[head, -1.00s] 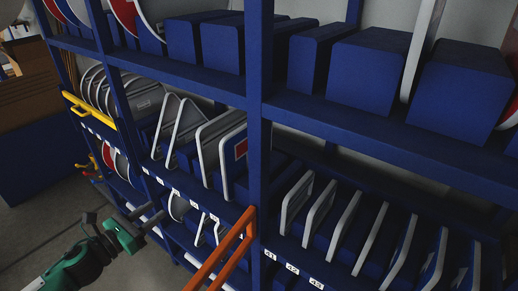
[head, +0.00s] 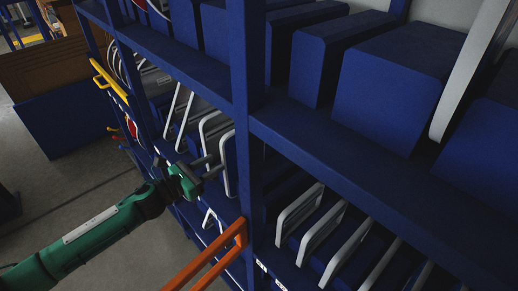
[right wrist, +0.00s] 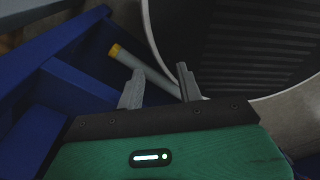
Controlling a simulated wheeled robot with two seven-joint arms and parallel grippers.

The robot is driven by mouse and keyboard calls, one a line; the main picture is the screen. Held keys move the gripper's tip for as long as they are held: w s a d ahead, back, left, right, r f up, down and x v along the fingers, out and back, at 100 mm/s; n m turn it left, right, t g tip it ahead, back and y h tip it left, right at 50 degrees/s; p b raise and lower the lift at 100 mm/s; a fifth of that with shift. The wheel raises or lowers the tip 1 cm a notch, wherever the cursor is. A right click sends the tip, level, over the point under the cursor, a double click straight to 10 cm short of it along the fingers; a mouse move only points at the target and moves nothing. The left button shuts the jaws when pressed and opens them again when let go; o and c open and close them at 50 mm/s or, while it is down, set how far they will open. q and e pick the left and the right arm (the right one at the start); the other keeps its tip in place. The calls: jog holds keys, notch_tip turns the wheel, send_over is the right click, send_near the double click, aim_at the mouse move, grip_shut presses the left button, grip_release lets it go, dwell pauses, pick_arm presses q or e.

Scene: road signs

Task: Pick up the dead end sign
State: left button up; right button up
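My left gripper (head: 213,167) is open, its two grey fingers apart at the shelf front. The fingertips are close to a white-edged sign with a blue face (head: 230,160) in the middle row; I cannot tell whether they touch it. A second white-edged sign (head: 206,128) stands just left of it. The blue-faced sign showed a red patch earlier, which fits a dead end sign, but its face is mostly turned away now. My right gripper (right wrist: 160,88) is open in the right wrist view, beside a dark ribbed surface with a pale curved rim (right wrist: 240,50).
The blue rack (head: 243,80) has upright posts and shelf edges close to my left gripper. A yellow-tipped grey rod (right wrist: 140,66) lies beyond the right fingers. The floor at left is clear.

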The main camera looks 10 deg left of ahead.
aim_at(222, 159)
pick_arm(q)
jog(key=p+x, duration=0.1)
jog(key=x, duration=0.2)
jog(key=shift+w+d, duration=0.3)
jog(key=p+x, duration=0.3)
jog(key=x, duration=0.1)
jog(key=shift+r, duration=0.3)
jog(key=shift+w+d+f+p, duration=0.15)
jog(key=shift+w+d+p, duration=0.25)
jog(key=shift+w, duration=0.05)
jog(key=shift+c, duration=0.2)
pick_arm(e)
jog(key=r, duration=0.1)
jog(key=w+r, duration=0.1)
jog(key=r, duration=0.3)
jog(key=shift+w+d+r, duration=0.15)
jog(key=shift+w+d, duration=0.2)
jog(key=shift+d, duration=0.05)
pick_arm(q)
jog(key=c, duration=0.7)
grip_shut()
pick_arm(e)
jog(key=shift+d, duration=0.2)
jog(key=shift+d, duration=0.25)
jog(key=shift+w+a, duration=0.1)
jog(key=shift+a, duration=0.2)
